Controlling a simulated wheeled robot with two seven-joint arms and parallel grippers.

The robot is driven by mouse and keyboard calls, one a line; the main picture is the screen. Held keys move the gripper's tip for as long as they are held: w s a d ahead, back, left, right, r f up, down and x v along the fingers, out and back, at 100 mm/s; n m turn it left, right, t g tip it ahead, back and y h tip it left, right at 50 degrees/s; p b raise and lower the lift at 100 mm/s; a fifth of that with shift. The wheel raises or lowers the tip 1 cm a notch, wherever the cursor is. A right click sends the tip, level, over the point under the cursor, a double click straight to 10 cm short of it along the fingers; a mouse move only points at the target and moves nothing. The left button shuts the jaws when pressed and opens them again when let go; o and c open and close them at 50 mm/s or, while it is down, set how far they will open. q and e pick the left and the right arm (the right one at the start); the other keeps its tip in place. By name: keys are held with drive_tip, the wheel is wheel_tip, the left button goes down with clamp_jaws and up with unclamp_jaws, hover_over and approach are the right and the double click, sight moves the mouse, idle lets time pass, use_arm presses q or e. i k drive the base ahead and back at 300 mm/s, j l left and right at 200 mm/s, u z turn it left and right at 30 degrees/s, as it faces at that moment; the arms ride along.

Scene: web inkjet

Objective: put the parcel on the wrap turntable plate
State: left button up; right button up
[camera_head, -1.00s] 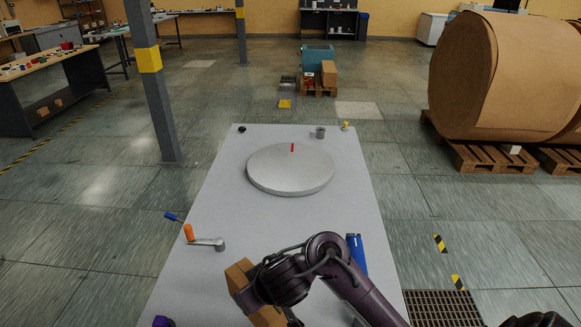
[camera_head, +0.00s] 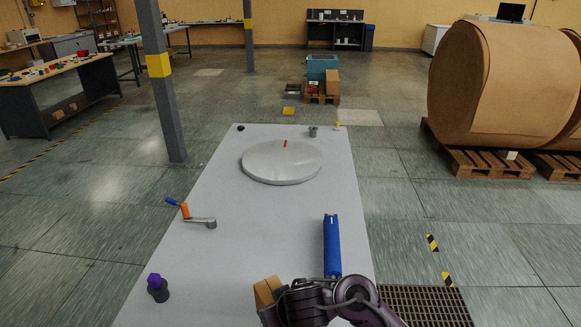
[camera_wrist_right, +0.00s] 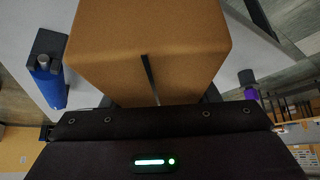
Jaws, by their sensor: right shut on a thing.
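The parcel is a brown cardboard box (camera_head: 266,291) at the near end of the grey table, partly hidden by my right arm in the head view. My right gripper (camera_head: 284,303) is shut on it. In the right wrist view the parcel (camera_wrist_right: 150,35) fills the upper middle, right in front of the gripper. Whether it touches the table cannot be told. The wrap turntable plate (camera_head: 281,163) is a pale grey disc with a red mark, lying bare on the far half of the table. My left gripper is not in view.
A blue cylinder (camera_head: 332,245) lies on the table's right side. A crank with an orange grip (camera_head: 186,211) and a purple-topped knob (camera_head: 156,286) stand along the left. The table top (camera_head: 250,225) is clear between the parcel and the plate.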

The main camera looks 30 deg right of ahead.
sight(282, 157)
drive_tip(key=k+u, duration=0.15)
drive_tip(key=u, duration=1.2)
drive_tip(key=i+j+u, duration=0.15)
drive_tip(key=i+u, duration=0.2)
drive_tip(key=i, duration=0.3)
drive_tip(key=i+u, duration=0.3)
drive_tip(key=i, duration=0.35)
drive_tip(key=i+l+z, duration=0.15)
drive_tip(key=i+z, duration=0.65)
drive_tip(key=i+j+z, duration=0.15)
drive_tip(key=i+z, duration=0.3)
drive_tip(key=i+j+z, duration=0.4)
drive_tip(key=i+l+z, duration=0.4)
drive_tip(key=i+z, duration=0.75)
drive_tip(key=i, duration=0.2)
drive_tip(key=i+j+z, duration=0.15)
drive_tip(key=i+z, duration=0.25)
drive_tip(key=i+l+z, duration=0.1)
drive_tip(key=i+z, duration=0.5)
drive_tip(key=z, duration=0.15)
drive_tip(key=i+j+z, duration=0.1)
drive_tip(key=i+z, duration=0.3)
drive_tip(key=i+j+z, duration=0.15)
drive_tip(key=z, duration=0.25)
drive_tip(key=i+l, duration=0.15)
drive_tip(key=i, duration=0.25)
drive_tip(key=i+l+z, duration=0.15)
drive_tip(key=i, duration=0.25)
